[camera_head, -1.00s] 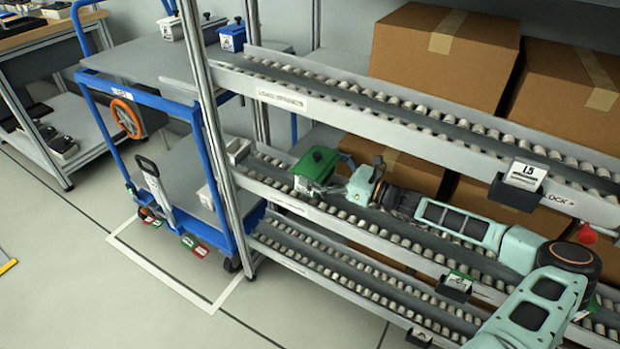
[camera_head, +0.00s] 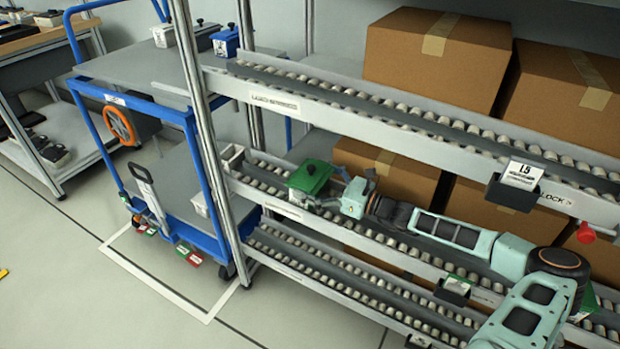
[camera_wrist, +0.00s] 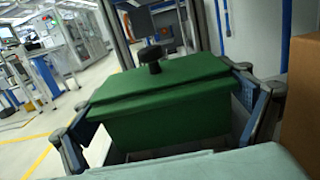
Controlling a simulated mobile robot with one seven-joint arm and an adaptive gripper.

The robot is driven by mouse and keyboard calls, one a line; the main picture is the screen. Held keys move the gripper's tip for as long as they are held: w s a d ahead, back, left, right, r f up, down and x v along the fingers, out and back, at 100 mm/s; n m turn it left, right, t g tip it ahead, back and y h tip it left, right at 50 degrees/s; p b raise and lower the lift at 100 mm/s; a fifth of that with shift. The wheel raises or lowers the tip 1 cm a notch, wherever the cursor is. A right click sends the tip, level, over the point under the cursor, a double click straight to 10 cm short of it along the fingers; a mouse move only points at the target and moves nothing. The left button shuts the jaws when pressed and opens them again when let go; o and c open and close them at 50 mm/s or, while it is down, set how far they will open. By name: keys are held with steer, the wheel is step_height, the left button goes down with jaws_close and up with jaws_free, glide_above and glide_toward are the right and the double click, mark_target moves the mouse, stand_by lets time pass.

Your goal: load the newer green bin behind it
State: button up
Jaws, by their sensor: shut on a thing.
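A green bin with a lid and a dark knob (camera_head: 311,177) is on the middle roller lane, toward its left end. It fills the middle of the wrist view (camera_wrist: 160,105). My gripper (camera_head: 325,195) comes from the right along that lane and is shut on the green bin, with a finger at each side of it in the wrist view. Whether the green bin touches the rollers is hard to tell.
The upper roller lane (camera_head: 400,118) runs above my arm, and a lower lane (camera_head: 330,285) runs below. Cardboard boxes (camera_head: 435,55) stand behind the lanes. A blue cart (camera_head: 150,105) with bins stands left of the rack, on a white-outlined floor square.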

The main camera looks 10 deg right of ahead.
steer(key=shift+f, duration=0.1)
steer(key=o, duration=1.4)
steer(key=shift+c, duration=0.2)
steer(key=shift+f, duration=0.1)
steer(key=shift+d, duration=0.1)
steer(key=v, duration=1.2)
stand_by(2.0)
